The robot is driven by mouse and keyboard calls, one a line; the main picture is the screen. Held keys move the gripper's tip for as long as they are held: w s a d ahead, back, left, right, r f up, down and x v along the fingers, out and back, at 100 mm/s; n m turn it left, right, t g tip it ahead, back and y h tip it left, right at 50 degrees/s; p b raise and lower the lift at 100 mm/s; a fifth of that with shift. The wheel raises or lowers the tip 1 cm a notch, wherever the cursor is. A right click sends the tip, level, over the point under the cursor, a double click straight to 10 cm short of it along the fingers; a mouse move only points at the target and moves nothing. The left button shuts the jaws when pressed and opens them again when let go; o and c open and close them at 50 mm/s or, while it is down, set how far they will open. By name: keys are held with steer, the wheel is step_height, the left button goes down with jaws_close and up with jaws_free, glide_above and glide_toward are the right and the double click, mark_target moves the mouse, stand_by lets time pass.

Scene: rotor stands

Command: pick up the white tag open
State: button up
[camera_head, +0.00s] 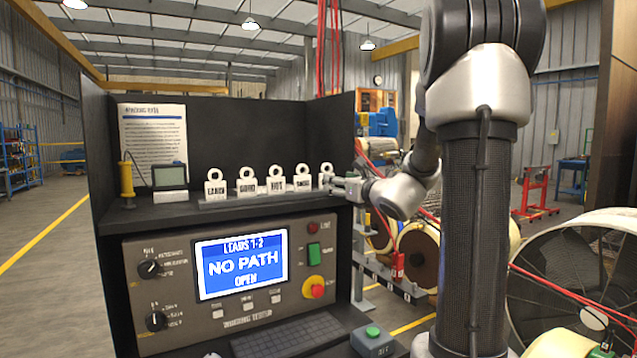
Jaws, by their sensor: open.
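Several white tags with ring tops stand in a row on a holder (232,202) on the dark shelf. The rightmost white tag (326,170) is partly covered by my gripper (337,182), and its lettering is hidden, so I cannot confirm that it reads OPEN. Two others seem to read GOOD (247,185) and HOT (277,184); the remaining labels are too small to read surely. My gripper reaches in from the right at tag height, with its jaws open. Its fingertips overlap the rightmost tag in the picture; I cannot tell whether they touch it.
A small grey meter (170,181) and a yellow cylindrical tool (127,178) stand on the shelf to the left. The tester screen (241,264) below reads NO PATH OPEN. The bench's right side panel (331,128) rises behind the rightmost tag.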

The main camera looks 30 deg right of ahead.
steer(key=w, duration=0.7)
steer(key=shift+w+a, duration=0.15)
steer(key=shift+w, duration=0.25)
steer(key=shift+c, duration=0.5)
steer(key=c, duration=0.5)
